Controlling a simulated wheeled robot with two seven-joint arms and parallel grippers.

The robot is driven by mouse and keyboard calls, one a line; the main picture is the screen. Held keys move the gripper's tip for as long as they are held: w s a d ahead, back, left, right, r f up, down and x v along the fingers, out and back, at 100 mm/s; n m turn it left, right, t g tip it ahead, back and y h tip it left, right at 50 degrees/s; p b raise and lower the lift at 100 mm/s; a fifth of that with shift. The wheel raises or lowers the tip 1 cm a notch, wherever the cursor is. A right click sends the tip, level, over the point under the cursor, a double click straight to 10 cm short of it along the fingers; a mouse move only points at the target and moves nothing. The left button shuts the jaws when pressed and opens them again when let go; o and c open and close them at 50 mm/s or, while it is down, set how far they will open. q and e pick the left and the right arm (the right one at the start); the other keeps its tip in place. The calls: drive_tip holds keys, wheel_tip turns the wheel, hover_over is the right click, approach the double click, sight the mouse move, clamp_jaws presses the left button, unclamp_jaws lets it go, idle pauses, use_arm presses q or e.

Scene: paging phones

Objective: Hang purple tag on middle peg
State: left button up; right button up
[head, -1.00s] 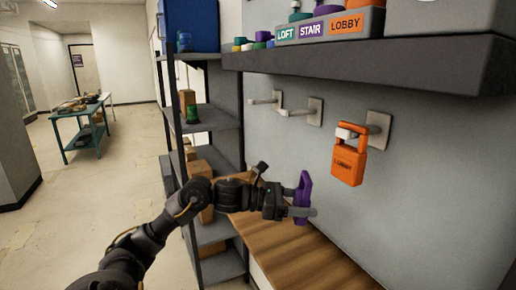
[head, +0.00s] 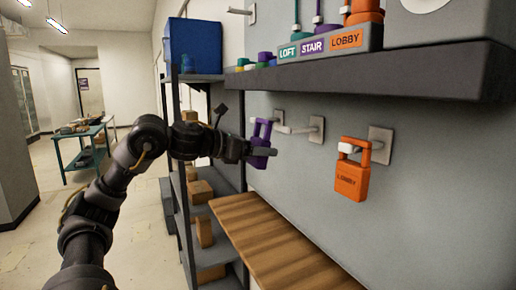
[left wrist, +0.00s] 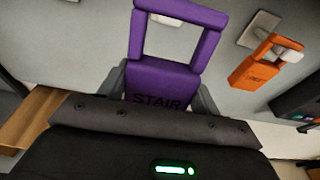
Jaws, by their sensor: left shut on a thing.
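The purple tag (head: 262,150), marked STAIR in the left wrist view (left wrist: 158,88), is upright with its open loop at the top. My left gripper (head: 268,152) is shut on its body. The middle peg (head: 300,129) sticks out of its wall plate, its tip just right of the tag's loop in the head view. The left peg's plate (head: 279,116) is partly behind the tag. In the left wrist view a pale peg end shows through the top of the loop; I cannot tell whether it passes through. My right gripper is out of view.
A dark shelf (head: 400,75) with a labelled holder (head: 340,43) overhangs the pegs. A wooden bench top (head: 270,240) lies below; a shelving rack (head: 215,185) stands left.

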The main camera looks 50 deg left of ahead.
use_arm(q)
drive_tip(key=p+x, duration=0.5)
drive_tip(key=x, duration=0.5)
drive_tip(key=shift+w+r+p, duration=0.15)
drive_tip(key=shift+r+p, duration=0.05)
drive_tip(key=shift+p, duration=0.2)
idle(0.4)
idle(0.6)
drive_tip(key=o, duration=1.1)
drive_tip(key=shift+o, duration=0.2)
